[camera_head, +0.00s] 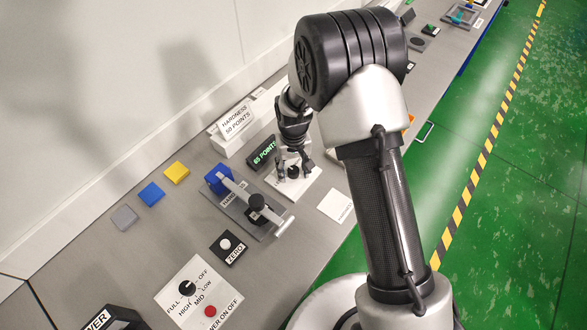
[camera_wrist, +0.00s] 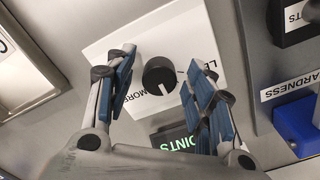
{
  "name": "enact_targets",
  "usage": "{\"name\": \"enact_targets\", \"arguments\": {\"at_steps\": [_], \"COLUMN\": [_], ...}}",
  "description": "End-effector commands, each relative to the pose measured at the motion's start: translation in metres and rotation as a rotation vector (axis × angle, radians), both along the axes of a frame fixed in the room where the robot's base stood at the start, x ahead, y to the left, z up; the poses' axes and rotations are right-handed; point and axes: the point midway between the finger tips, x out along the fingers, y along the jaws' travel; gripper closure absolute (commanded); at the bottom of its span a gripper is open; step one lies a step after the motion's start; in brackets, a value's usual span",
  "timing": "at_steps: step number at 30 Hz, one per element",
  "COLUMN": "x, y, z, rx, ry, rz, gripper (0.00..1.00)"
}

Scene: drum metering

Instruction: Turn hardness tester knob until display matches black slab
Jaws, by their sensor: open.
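The black round knob (camera_wrist: 159,76) sits on a white plate (camera_wrist: 110,40) lettered LESS and MORE, its white mark pointing toward the bottom of the wrist view. My gripper (camera_wrist: 162,58) is open, with one blue-padded finger on each side of the knob; I see gaps and no clear contact. In the head view my gripper (camera_head: 294,164) is over the plate (camera_head: 284,188) and hides part of the knob. The dark display (camera_head: 263,153) reads 65 POINTS in green. A white sign (camera_head: 235,118) behind it reads HARDNESS 50 POINTS. I cannot single out the task's black slab.
The tester (camera_head: 248,205) with a blue block (camera_head: 218,178) and lever stands left of the plate. Grey (camera_head: 124,217), blue (camera_head: 151,194) and yellow (camera_head: 176,172) slabs lie farther left. A ZERO button (camera_head: 227,245) and power panel (camera_head: 198,293) are nearer. The wall is behind.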

Motion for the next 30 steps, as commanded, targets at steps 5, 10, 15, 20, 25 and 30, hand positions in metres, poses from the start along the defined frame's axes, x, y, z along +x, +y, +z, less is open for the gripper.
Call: {"name": "enact_targets", "arguments": {"at_steps": [5,10,15,20,25,30], "x": [0.0001,0.0000,-0.0001,-0.0001,-0.0001,-0.0001], "y": [0.0000,0.0000,0.0000,0.0000,0.0000,-0.0001], "z": [0.0004,0.0005,0.0006,0.0006,0.0006,0.0006], "rx": [0.000,0.000,0.000,0.000,0.000,0.000], "ry": [0.000,0.000,0.000,0.000,0.000,0.000], "rz": [0.000,0.000,0.000,0.000,0.000,0.013], "gripper": [0.52,0.63,0.74,0.85,0.95,0.95]}}
